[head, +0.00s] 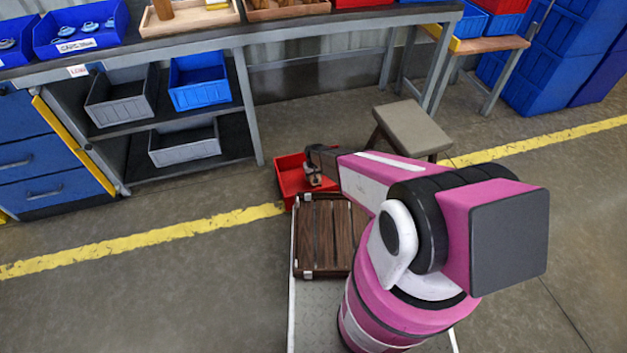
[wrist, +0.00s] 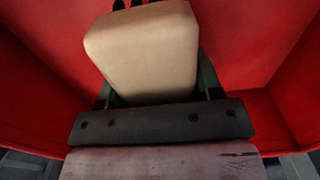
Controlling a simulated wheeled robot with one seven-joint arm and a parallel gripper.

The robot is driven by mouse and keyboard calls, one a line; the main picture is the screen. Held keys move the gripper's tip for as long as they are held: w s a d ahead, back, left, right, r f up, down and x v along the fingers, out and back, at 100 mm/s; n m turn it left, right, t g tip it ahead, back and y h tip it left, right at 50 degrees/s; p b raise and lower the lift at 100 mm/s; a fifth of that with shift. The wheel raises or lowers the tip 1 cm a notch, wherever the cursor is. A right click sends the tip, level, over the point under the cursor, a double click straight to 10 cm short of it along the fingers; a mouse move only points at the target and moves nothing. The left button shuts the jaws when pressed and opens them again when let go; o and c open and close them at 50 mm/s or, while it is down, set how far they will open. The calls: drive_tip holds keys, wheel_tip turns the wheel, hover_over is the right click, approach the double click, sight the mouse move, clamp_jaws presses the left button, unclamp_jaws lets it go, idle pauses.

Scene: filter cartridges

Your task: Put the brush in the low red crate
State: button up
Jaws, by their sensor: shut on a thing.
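The low red crate (head: 288,187) stands on the floor at the far end of my base, beside a wooden slatted box. Its red walls also fill the wrist view (wrist: 262,40). My gripper (head: 313,176) is over the crate, pointing down into it. In the wrist view my gripper (wrist: 155,80) is shut on the brush (wrist: 145,50), a pale beige block with a few dark tufts at the top edge of the picture. The brush is inside the outline of the crate's walls. I cannot tell whether it touches the crate floor. In the head view the brush is mostly hidden.
A dark slatted wooden box (head: 325,235) sits just in front of the crate. A grey-topped stool (head: 412,128) stands close behind it to the right. A workbench (head: 270,27) with bins and shelves runs along the back. The floor to the left is clear.

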drive_tip(key=shift+f, duration=1.4)
drive_tip(key=shift+f, duration=0.15)
drive_tip(key=o, duration=0.9)
wheel_tip(320, 180, up, 12)
drive_tip(key=s+d+r+m, duration=0.1)
drive_tip(key=s+d+r, duration=0.5)
drive_tip(key=r, duration=0.7)
drive_tip(key=s+d+r+m, duration=0.1)
drive_tip(key=s+d+r, duration=0.5)
drive_tip(key=r, duration=0.6)
drive_tip(key=s+d+r+m, duration=0.1)
drive_tip(key=s+d+r, duration=0.5)
drive_tip(key=r, duration=0.7)
drive_tip(key=s, duration=0.2)
drive_tip(key=shift+s+r, duration=0.35)
drive_tip(key=shift+s, duration=0.05)
